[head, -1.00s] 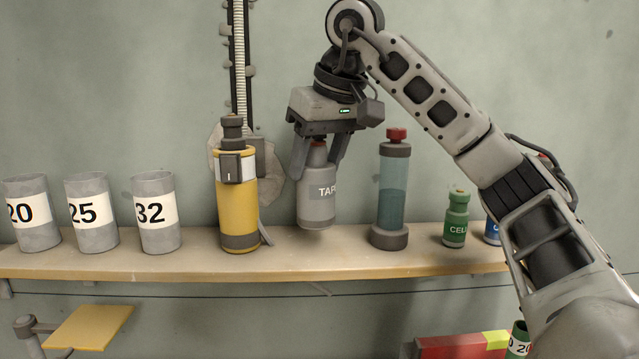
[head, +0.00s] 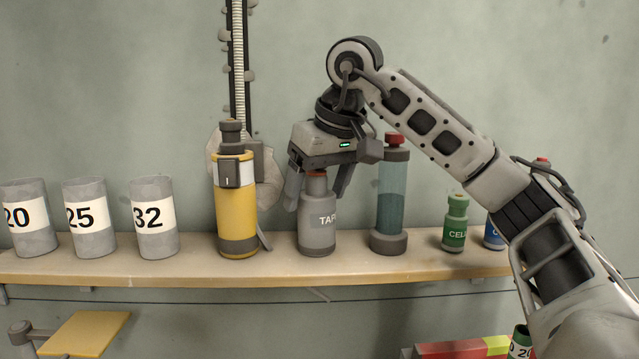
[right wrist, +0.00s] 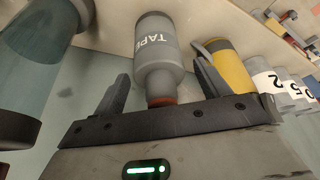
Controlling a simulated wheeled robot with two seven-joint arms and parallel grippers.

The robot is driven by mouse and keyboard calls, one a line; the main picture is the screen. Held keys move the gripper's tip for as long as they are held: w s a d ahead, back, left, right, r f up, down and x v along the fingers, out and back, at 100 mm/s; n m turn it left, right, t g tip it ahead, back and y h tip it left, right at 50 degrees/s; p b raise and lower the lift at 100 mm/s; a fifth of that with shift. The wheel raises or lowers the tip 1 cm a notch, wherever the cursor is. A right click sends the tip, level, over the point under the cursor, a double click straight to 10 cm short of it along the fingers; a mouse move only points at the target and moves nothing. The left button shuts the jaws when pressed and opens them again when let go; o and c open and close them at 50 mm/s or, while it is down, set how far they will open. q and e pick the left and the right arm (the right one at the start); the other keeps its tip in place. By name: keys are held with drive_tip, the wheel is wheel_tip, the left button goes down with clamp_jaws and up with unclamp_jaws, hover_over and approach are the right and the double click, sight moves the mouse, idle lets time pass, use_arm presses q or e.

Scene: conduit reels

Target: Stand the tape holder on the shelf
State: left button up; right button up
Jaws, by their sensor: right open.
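The tape holder (head: 317,225) is a grey bottle-shaped can with a "TAPE" label and a reddish neck. It stands upright on the wooden shelf (head: 150,268), between a yellow cylinder and a blue-clear tube. My right gripper (head: 318,200) is open above and around its upper part, with one finger on each side. In the right wrist view the tape holder (right wrist: 158,55) lies between the spread fingers (right wrist: 160,88), with a gap at each side of the neck. My left gripper is not in view.
The yellow cylinder (head: 236,205) stands close on the left and the tube (head: 391,200) close on the right. Grey cups (head: 155,220) stand on the left of the shelf. A green bottle (head: 456,225) stands further right. A yellow plate (head: 85,335) is below.

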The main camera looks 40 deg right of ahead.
drive_tip(key=v, duration=1.2)
drive_tip(key=shift+p, duration=0.45)
drive_tip(key=shift+r, duration=0.15)
